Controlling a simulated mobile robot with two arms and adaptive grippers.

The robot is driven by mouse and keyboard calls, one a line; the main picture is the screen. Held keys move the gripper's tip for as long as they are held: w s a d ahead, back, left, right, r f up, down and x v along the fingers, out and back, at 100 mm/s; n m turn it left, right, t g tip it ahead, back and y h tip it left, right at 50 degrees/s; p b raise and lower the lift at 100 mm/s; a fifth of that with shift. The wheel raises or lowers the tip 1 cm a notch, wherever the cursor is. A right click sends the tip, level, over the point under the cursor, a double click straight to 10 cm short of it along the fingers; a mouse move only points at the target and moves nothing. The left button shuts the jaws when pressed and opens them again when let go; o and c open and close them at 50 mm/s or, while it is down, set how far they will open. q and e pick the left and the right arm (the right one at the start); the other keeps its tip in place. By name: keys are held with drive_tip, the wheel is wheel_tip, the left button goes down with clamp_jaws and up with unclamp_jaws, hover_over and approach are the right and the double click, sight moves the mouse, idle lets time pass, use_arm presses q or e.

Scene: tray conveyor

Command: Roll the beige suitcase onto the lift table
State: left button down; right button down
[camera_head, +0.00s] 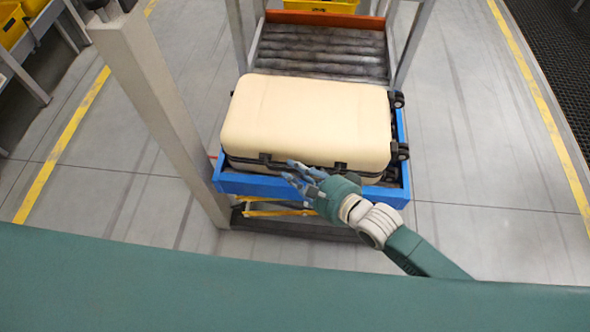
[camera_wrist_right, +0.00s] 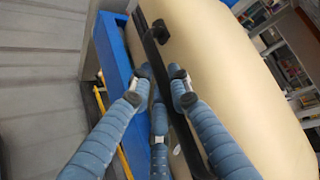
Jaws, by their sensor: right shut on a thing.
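The beige suitcase (camera_head: 305,118) lies flat on the blue lift table (camera_head: 262,187), with black wheels at its right end and black trim along its near side. The lift table's blue rim (camera_wrist_right: 112,45) also shows in the right wrist view, left of the suitcase (camera_wrist_right: 215,55). My right gripper (camera_head: 297,172) is at the suitcase's near side, above the table's near rim. In the right wrist view its blue fingers (camera_wrist_right: 158,85) are closed around the black handle strip (camera_wrist_right: 160,60). My left gripper is not in view.
A roller conveyor (camera_head: 320,50) stands directly behind the lift table, with a yellow bin (camera_head: 322,5) at its far end. A grey post (camera_head: 160,100) rises close on the left. Grey floor (camera_head: 480,130) is clear on the right.

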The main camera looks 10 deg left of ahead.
drive_tip(key=shift+s+f, duration=0.15)
drive_tip(key=shift+s, duration=0.1)
drive_tip(key=c, duration=1.5)
unclamp_jaws()
drive_tip(key=shift+c, duration=0.2)
drive_tip(key=v, duration=1.2)
